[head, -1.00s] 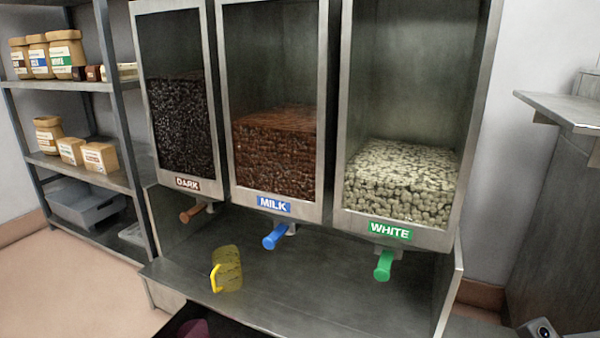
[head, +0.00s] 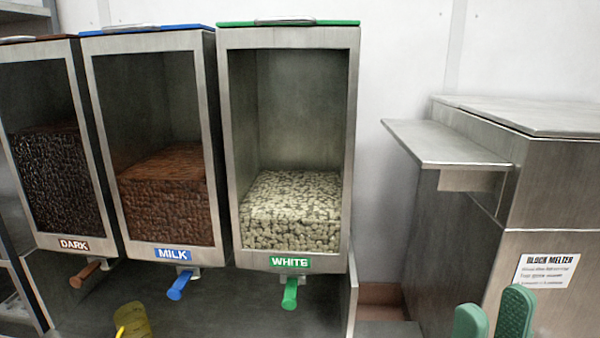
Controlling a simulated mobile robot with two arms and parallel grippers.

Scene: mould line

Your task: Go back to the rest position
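My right gripper (head: 493,317) shows at the lower right edge of the head view. Its two green fingers point up with a gap between them, and nothing shows in the gap. It is in front of the block melter, clear of the dispensers. The rest of that arm is below the picture. My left gripper is out of view. A clear yellow jug (head: 134,320) with a yellow handle stands on the dispenser shelf, lower left, cut off by the bottom edge. No gripper is at it.
Three hoppers stand in a row: dark (head: 46,180), milk (head: 168,200) and white (head: 290,215), with brown, blue and green levers. The block melter (head: 560,215) is at right, with a metal ledge (head: 445,145) jutting left. A narrow gap separates it from the hoppers.

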